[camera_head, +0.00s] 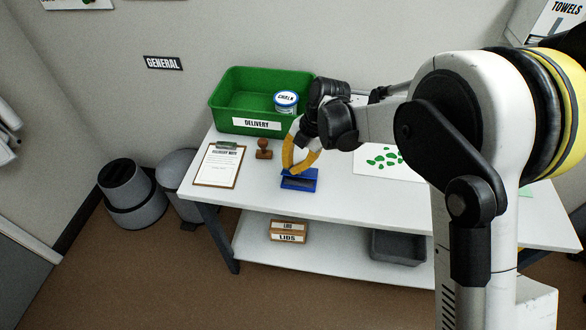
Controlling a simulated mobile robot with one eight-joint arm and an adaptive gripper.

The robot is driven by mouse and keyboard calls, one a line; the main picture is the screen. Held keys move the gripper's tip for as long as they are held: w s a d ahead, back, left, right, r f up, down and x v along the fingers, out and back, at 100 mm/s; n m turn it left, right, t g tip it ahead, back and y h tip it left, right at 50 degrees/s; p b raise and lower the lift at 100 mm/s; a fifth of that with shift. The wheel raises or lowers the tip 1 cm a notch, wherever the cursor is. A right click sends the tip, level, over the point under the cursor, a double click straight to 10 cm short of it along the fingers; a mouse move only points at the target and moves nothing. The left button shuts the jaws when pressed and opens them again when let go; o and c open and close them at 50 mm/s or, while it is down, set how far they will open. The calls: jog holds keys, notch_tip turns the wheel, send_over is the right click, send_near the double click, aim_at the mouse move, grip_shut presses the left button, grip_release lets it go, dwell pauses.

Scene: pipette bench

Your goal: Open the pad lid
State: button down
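The blue pad (306,185) sits on the white table near its front edge. A dark patch shows within its blue outline, but the view is too small to tell how far the lid stands open. My gripper (292,171) reaches down from the right with its yellow fingers at the back edge of the pad. The fingertips are close together and overlap the pad in the picture. I cannot tell whether they touch the lid or hold anything. My fingers hide part of the pad's back side.
A wooden stamp (264,149) and a clipboard (219,165) lie to the left. A green delivery bin (228,104) with a white tub (286,99) stands behind. A white sheet with green spots (405,174) lies to the right. The front strip of table is clear.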

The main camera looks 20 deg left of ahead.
jog(key=shift+w+a+r+p, duration=0.2)
jog(key=shift+w+r+p, duration=0.25)
jog(key=shift+w, duration=0.5)
jog(key=shift+w+a+r, duration=0.1)
jog(key=shift+w+r, duration=0.1)
jog(key=shift+w, duration=0.3)
jog(key=shift+w+a+r, duration=0.1)
jog(key=shift+w+r, duration=0.1)
jog(key=shift+w, duration=0.3)
jog(key=shift+w+a+f+p, duration=0.1)
jog(key=shift+w+a+p, duration=0.15)
jog(key=shift+w, duration=0.75)
jog(key=shift+w+a+f+p, duration=0.15)
jog(key=shift+w+a, duration=0.1)
jog(key=shift+w, duration=0.7)
jog(key=shift+r, duration=0.25)
